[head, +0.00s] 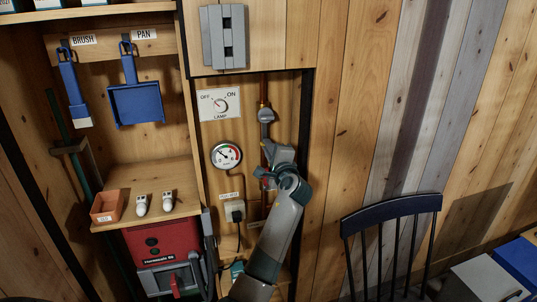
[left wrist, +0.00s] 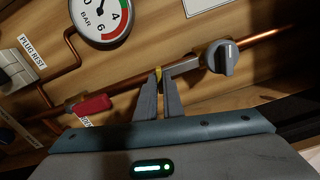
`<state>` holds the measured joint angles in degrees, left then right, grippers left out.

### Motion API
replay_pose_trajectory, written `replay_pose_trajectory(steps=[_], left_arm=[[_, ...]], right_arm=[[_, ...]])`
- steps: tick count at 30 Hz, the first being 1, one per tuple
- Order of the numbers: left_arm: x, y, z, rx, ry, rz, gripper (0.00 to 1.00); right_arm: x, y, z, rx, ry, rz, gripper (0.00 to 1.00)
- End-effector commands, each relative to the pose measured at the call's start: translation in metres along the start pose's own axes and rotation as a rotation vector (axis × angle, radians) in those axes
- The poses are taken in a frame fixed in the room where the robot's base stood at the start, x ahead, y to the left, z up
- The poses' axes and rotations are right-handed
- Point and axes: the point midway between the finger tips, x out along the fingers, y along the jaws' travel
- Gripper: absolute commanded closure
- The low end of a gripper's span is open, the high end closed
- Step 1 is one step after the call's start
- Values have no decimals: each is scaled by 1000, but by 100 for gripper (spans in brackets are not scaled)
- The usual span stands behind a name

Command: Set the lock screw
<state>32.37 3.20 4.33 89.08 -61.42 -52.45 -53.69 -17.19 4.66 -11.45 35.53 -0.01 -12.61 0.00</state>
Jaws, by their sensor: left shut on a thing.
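My left gripper (left wrist: 158,88) comes in from below in the left wrist view. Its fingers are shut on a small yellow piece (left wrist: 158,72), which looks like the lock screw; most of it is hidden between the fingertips. It is at the end of a grey bar that runs right to a grey valve knob (left wrist: 222,57) on the copper pipe (left wrist: 265,36). In the head view, the left gripper (head: 268,160) is in the cabinet bay, below the grey valve (head: 266,115), and the screw is hidden there. My right gripper is not in view.
A red handle (left wrist: 92,104) is on the pipe left of the fingers. A pressure gauge (head: 226,155), a lamp switch (head: 220,104) and a plug (head: 235,211) are beside the pipe. A dark chair (head: 390,215) stands at right.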

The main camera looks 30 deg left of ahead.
Motion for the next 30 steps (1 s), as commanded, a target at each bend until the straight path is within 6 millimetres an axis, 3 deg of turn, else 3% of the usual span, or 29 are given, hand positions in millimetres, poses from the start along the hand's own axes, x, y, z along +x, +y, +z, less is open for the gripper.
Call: replay_pose_trajectory(steps=[19,22,30], left_arm=[[0,1,0,-77,-1,3,100],[0,1,0,-77,-1,3,74],[0,1,0,-76,0,1,74]], right_arm=[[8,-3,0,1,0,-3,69],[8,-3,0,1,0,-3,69],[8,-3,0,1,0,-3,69]])
